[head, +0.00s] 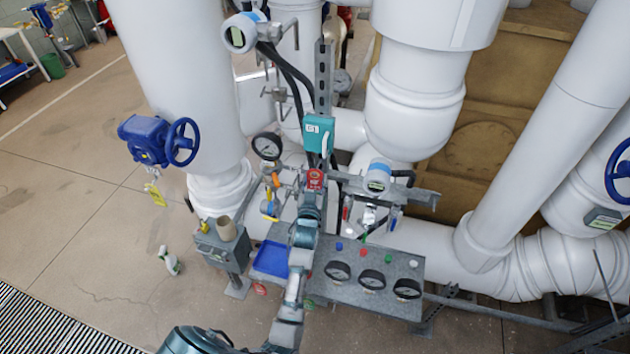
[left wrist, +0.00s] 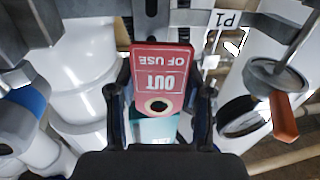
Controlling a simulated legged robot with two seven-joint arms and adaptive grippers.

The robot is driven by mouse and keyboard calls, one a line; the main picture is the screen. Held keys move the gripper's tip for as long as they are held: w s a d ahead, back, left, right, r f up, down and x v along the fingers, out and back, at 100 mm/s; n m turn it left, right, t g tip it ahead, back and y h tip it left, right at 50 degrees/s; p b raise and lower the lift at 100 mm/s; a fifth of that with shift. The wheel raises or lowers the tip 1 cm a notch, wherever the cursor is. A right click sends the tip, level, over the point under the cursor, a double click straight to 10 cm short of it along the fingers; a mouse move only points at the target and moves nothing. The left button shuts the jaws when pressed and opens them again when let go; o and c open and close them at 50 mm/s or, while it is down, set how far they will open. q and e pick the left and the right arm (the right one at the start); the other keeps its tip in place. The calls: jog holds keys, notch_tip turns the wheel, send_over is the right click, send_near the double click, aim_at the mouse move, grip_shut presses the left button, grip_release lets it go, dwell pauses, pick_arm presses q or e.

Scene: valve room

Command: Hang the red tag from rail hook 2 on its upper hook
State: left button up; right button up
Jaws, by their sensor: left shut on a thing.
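My left gripper (head: 313,192) is raised in front of the pipework in the head view. It is shut on the red tag (head: 315,179), which stands up from the fingertips. In the left wrist view the red tag (left wrist: 161,68) reads "OUT OF USE" upside down, has a dark-rimmed hole near the gripper, and sits between the two fingers (left wrist: 160,112). A grey rail (head: 400,188) runs right of the gripper, with small coloured items hanging below it. I cannot make out the numbered rail hooks or the upper hook. My right gripper is not in view.
A teal box (head: 320,132) is just above the tag. A gauge (head: 267,146) and an orange handle (left wrist: 284,117) are near the gripper. Below are a panel with several gauges (head: 372,280) and a blue tray (head: 271,258).

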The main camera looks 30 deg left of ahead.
pick_arm(q)
jog(key=shift+w, duration=0.15)
jog(key=shift+b+x, duration=0.3)
jog(key=shift+x, duration=0.55)
jog(key=shift+w, duration=0.5)
dwell(0.5)
jog(key=shift+f, duration=0.5)
dwell(0.4)
jog(key=o, duration=0.8)
